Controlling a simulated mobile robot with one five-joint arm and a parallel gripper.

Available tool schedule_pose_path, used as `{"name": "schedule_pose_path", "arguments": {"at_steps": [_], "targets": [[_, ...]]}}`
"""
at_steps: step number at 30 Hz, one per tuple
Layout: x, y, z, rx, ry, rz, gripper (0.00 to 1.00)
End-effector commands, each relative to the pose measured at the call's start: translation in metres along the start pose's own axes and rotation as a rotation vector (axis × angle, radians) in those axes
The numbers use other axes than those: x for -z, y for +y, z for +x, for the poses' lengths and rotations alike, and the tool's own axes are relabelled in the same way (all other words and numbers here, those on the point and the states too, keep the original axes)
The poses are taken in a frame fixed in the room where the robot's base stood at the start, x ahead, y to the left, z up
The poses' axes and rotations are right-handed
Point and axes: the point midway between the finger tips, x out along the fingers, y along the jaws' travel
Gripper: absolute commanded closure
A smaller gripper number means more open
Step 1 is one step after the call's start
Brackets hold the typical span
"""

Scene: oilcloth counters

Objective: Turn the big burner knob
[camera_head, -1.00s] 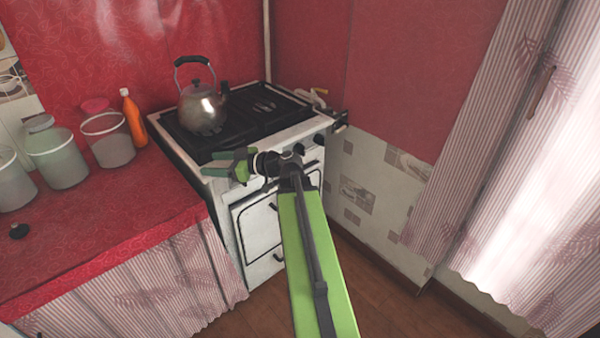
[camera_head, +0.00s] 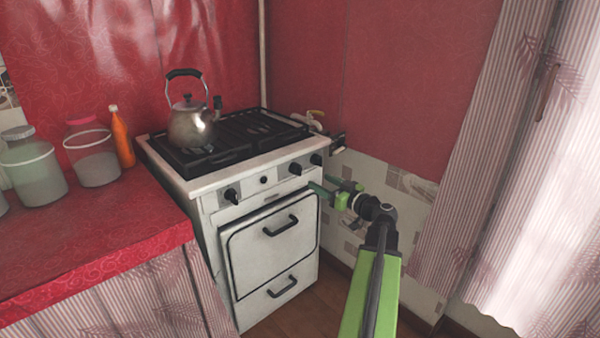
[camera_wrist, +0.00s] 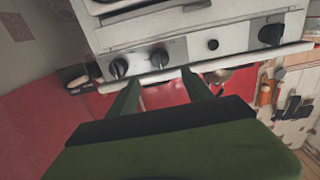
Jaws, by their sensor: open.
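The white stove (camera_head: 205,185) has a front panel with black knobs: a left knob (camera_head: 232,195), a small round button (camera_head: 263,180) and two right knobs (camera_head: 295,168) (camera_head: 316,159). The frames do not say which knob is the big burner one. My green gripper (camera_head: 322,186) is open and empty, low at the stove's right front corner, below the rightmost knob. The wrist view looks turned over. There my fingertips (camera_wrist: 160,84) lie beneath the two paired knobs (camera_wrist: 118,68) (camera_wrist: 159,58), with no contact visible. The leftmost knob shows there at right (camera_wrist: 271,34).
A metal kettle (camera_head: 192,125) stands on the stove top. The red counter (camera_head: 110,225) at left holds jars (camera_head: 95,165) and an orange bottle (camera_head: 121,138). The tiled wall (camera_head: 400,215) and striped curtain (camera_head: 470,160) are close on the right.

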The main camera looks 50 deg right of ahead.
Motion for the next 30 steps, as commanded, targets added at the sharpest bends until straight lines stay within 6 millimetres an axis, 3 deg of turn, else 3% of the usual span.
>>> {"name": "schedule_pose_path", "arguments": {"at_steps": [6, 13, 18, 26, 30], "targets": [[0.0, 0.001, 0.059, 0.005, 0.0, 0.0, 0.41], [0.0, 0.0, 0.103, 0.004, 0.0, 0.0, 0.41], [0.0, -0.001, 0.114, 0.002, 0.0, 0.0, 0.41], [0.0, -0.002, 0.115, 0.002, 0.0, 0.0, 0.41], [0.0, -0.002, 0.115, 0.003, 0.0, 0.0, 0.59]]}}
